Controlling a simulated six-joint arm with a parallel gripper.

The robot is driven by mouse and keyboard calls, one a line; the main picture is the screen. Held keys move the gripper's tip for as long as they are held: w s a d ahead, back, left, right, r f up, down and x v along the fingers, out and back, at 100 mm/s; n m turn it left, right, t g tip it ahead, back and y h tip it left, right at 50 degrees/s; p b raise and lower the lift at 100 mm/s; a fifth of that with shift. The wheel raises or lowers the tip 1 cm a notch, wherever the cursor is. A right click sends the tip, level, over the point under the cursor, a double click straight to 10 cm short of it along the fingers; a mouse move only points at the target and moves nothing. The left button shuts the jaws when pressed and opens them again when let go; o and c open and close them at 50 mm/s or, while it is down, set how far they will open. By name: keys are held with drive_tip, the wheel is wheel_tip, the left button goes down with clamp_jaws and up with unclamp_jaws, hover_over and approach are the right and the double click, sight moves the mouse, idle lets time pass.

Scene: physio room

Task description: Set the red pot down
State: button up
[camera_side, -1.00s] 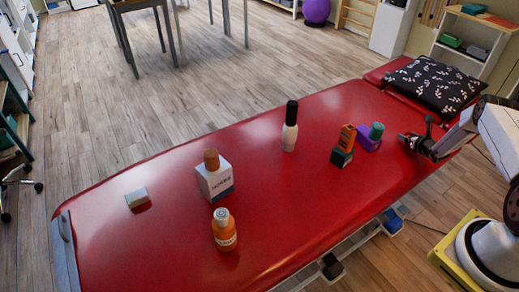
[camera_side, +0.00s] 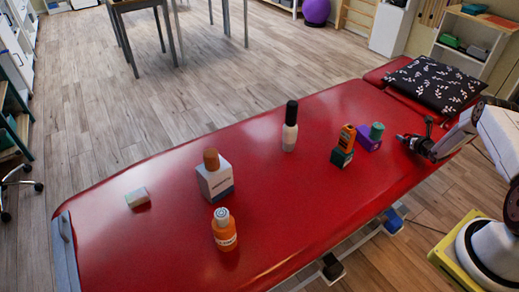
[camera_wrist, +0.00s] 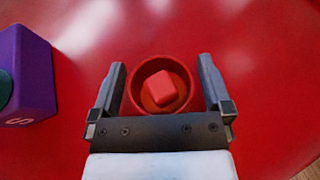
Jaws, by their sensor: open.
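The red pot (camera_wrist: 137,88) is a round, open bowl shape with a small red block (camera_wrist: 161,87) inside it. It sits between the two fingers of my gripper (camera_wrist: 161,65) in the wrist view, with a narrow gap showing on each side. The fingers are spread apart, and the pot appears to stand on the red couch top. In the side view my gripper (camera_side: 413,142) is low over the right part of the couch. The pot cannot be made out there against the red.
On the red couch (camera_side: 290,215), a purple box (camera_side: 370,143) stands left of my gripper; it also shows in the wrist view (camera_wrist: 36,75). Several bottles and boxes stand farther left. A patterned cushion (camera_side: 435,83) lies behind.

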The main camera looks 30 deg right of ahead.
drive_tip(key=shift+s+r, duration=0.1)
drive_tip(key=shift+v, duration=3.7)
drive_tip(key=w+a+r+n+g+y, duration=0.1)
drive_tip(key=w+a+r+n+y, duration=0.1)
drive_tip(key=a, duration=0.6)
drive_tip(key=w+a+r+n+g+y, duration=0.2)
drive_tip(key=a+r+n+y, duration=0.3)
drive_tip(key=a+n, duration=0.4)
drive_tip(key=w+a+r+n+g+y, duration=0.1)
drive_tip(key=w+a+r+n+y, duration=0.2)
drive_tip(key=a, duration=0.6)
drive_tip(key=shift+w+a+r+n+g+y, duration=0.1)
drive_tip(key=shift+w+r+n+g+y, duration=0.2)
drive_tip(key=shift+r+n, duration=0.35)
drive_tip(key=shift+w+a+r+n+y, duration=0.1)
drive_tip(key=shift+w+r+n, duration=0.35)
drive_tip(key=shift+r+n, duration=0.15)
drive_tip(key=s+a+r+n+g+h, duration=0.2)
drive_tip(key=s+a+r+n, duration=0.4)
drive_tip(key=n, duration=0.6)
drive_tip(key=s+a+r+n+g+h, duration=0.2)
drive_tip(key=s+a+r+n, duration=0.4)
drive_tip(key=s+a+n, duration=0.4)
drive_tip(key=shift+a+r+n+g+h, duration=0.3)
drive_tip(key=shift+a+n+g+h, duration=0.15)
drive_tip(key=shift+a+n, duration=1.05)
